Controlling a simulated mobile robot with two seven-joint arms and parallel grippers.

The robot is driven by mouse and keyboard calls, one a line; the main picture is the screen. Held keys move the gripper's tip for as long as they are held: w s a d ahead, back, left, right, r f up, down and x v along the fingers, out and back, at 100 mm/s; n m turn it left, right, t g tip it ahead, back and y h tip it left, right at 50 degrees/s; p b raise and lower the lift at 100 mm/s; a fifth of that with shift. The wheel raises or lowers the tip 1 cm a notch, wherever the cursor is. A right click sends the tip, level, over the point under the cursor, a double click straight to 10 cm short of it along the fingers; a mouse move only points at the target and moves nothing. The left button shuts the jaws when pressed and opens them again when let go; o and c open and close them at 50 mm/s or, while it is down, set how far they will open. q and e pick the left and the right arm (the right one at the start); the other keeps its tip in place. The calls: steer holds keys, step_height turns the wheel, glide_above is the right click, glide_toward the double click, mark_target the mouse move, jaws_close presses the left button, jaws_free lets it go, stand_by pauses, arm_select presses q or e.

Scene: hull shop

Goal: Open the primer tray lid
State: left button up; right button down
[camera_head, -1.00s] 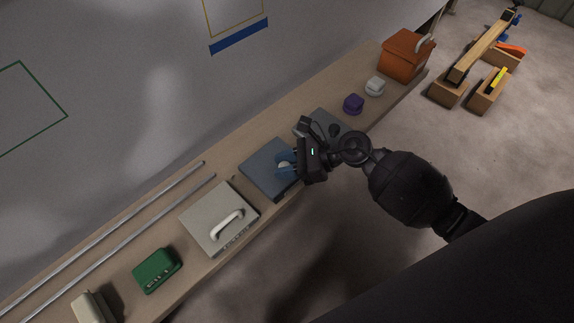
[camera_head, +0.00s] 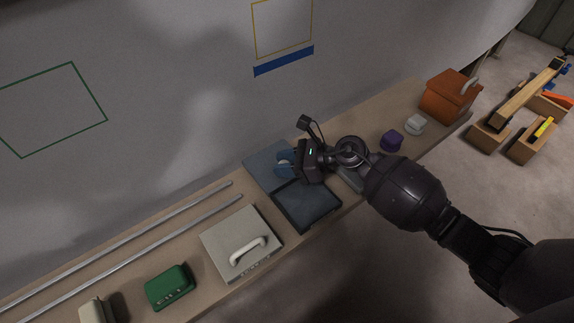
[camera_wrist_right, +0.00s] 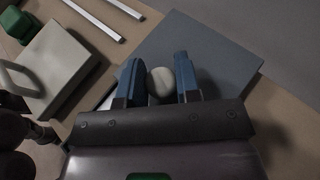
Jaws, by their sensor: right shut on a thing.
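The primer tray (camera_head: 308,205) is a dark blue-grey shallow box on the bench, with its dark inside showing in the head view. Its flat blue-grey lid (camera_head: 260,158) lies off toward the wall side, behind the tray; it also shows as a wide plate in the wrist view (camera_wrist_right: 205,50). My right gripper (camera_head: 284,165) has its blue fingers on either side of the lid's pale round knob (camera_wrist_right: 160,85) and is shut on it. The gripper hides part of the lid and the tray's far right corner. My left gripper is not in view.
A pale grey case (camera_head: 226,247) with a white handle stands left of the tray. Two metal rods (camera_head: 140,240) lie along the wall side. A green box (camera_head: 170,287) is further left. A purple piece (camera_head: 391,141), a white piece (camera_head: 415,124) and an orange box (camera_head: 450,96) stand right.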

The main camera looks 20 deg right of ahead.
steer(key=c, duration=0.9)
jaws_free()
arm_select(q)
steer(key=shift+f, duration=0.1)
arm_select(e)
steer(key=shift+d, duration=0.1)
steer(key=shift+s+d+r, duration=0.1)
steer(key=shift+d+r, duration=0.05)
steer(key=shift+d, duration=0.1)
arm_select(q)
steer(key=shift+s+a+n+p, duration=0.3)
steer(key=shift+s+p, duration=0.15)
steer(key=shift+p, duration=0.4)
arm_select(e)
steer(key=v, duration=1)
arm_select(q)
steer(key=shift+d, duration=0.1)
